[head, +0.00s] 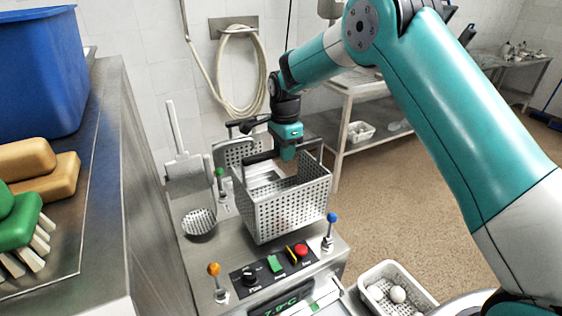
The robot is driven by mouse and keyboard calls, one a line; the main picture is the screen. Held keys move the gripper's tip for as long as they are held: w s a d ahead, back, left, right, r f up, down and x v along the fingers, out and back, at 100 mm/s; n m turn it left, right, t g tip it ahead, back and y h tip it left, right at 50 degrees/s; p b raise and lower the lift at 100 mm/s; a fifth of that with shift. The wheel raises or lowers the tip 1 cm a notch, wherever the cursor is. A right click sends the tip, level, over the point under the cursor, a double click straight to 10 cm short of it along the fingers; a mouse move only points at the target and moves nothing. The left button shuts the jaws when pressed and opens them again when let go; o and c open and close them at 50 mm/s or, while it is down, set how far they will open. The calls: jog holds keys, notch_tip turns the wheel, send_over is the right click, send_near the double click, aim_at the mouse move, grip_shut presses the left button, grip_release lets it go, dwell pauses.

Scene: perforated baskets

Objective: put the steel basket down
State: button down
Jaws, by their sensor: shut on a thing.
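The steel basket (287,207) is a perforated metal box with a raised handle that has a dark grip. In the head view it is at the centre, over the steel top of a machine with a control panel. My gripper (285,157) is above the basket and shut on its handle; the fingertips are partly hidden. The basket looks roughly upright. I cannot tell whether its bottom touches the steel top (208,262).
Levers with orange (214,270), blue (331,218) and green (219,172) knobs stand around the basket. A perforated scoop (199,222) is at left. A white basket with white round items (424,296) is at lower right. A steel counter holds a blue bin (40,70).

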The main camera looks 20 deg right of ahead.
jog(key=shift+f+p, duration=0.65)
jog(key=shift+f, duration=1.75)
jog(key=shift+f, duration=0.1)
jog(key=c, duration=1)
grip_release()
